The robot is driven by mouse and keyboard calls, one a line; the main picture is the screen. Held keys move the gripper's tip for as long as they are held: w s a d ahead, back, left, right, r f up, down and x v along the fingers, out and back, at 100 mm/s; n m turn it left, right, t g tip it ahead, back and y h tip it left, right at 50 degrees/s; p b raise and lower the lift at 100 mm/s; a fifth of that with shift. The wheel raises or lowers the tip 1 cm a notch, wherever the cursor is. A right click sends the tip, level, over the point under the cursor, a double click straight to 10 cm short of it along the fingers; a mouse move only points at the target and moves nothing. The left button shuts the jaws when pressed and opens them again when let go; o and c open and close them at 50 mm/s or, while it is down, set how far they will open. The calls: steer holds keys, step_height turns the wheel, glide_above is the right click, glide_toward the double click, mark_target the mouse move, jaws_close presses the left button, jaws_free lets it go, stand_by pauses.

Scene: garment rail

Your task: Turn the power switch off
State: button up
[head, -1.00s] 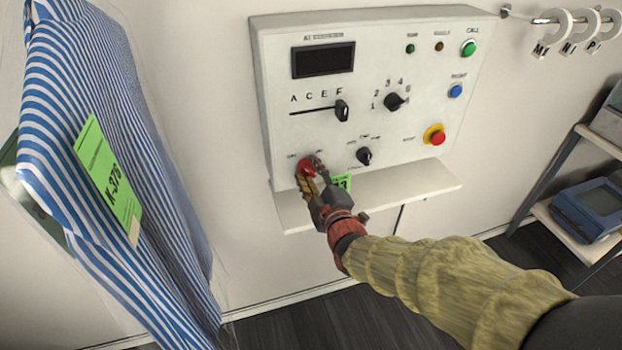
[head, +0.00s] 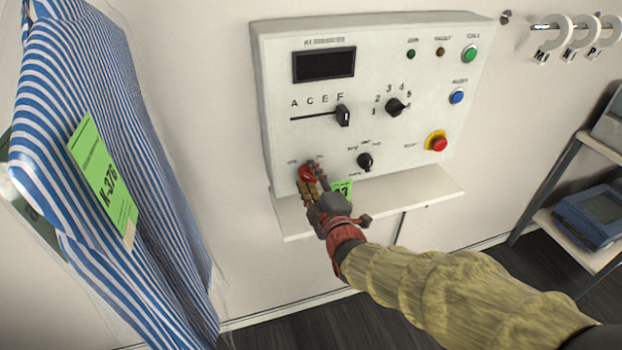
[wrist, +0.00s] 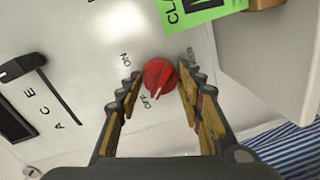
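The power switch is a red rotary knob (head: 306,174) at the lower left of the white control panel (head: 300,110). In the wrist view the knob (wrist: 159,77) sits between ON and OFF labels, and its pale pointer line aims toward the OFF label. My gripper (head: 312,178) is at the knob. In the wrist view, my gripper (wrist: 157,84) has its two fingers apart, one on each side of the knob, with a narrow gap visible on the left side. I cannot tell whether the right finger touches it.
Other controls include a black slider (head: 343,115), two black knobs (head: 395,107) (head: 365,161) and a red stop button (head: 438,143). A shelf (head: 420,187) juts out below the panel. A striped garment (head: 120,160) hangs at left. A rack (head: 590,225) stands at right.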

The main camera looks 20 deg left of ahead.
steer(key=shift+o, duration=0.4)
steer(key=shift+s+d, duration=0.1)
steer(key=v, duration=1.1)
steer(key=shift+s+d, duration=0.2)
steer(key=shift+s, duration=0.15)
